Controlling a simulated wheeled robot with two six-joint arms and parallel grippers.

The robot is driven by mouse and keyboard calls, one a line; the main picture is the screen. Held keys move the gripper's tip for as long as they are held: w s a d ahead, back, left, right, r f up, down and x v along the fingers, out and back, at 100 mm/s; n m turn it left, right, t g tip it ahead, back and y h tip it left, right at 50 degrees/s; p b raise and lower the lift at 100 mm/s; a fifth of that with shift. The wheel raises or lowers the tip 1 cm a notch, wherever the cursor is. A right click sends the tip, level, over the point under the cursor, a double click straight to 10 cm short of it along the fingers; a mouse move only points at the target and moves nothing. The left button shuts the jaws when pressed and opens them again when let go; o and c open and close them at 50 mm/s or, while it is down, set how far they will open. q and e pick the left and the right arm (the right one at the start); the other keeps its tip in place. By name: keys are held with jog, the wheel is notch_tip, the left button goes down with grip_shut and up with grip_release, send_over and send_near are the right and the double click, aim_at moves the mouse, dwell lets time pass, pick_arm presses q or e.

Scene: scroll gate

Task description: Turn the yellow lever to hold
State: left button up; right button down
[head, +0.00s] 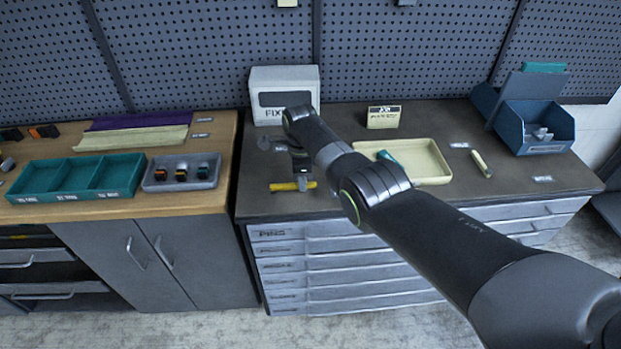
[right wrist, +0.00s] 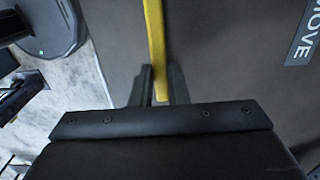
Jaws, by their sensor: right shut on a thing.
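The yellow lever (head: 283,187) lies nearly level across the picture near the front left of the dark worktop, in front of the white box. My right gripper (head: 304,184) is over the lever's right part, with its arm coming in from the right. In the right wrist view the yellow lever (right wrist: 155,40) runs between the two fingers of my right gripper (right wrist: 158,88), which is shut on it. A grey label reading "MOVE" (right wrist: 303,35) lies to the right there. I see no "hold" label. My left gripper is not in view.
A white box (head: 285,78) marked "FIX" stands behind my right gripper. A cream tray (head: 432,178) with a teal thing lies right of it, partly behind my arm. A blue bin (head: 535,125) stands far right. A wooden bench with a teal tray (head: 75,193) is at left.

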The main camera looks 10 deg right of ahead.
dwell(0.4)
jog(key=c, duration=1.4)
grip_release()
jog(key=shift+r, duration=0.15)
jog(key=shift+r, duration=0.3)
notch_tip(320, 180, up, 5)
jog(key=shift+r+p, duration=0.15)
jog(key=shift+p, duration=0.5)
notch_tip(320, 180, up, 11)
jog(key=b, duration=0.2)
jog(key=shift+r, duration=0.15)
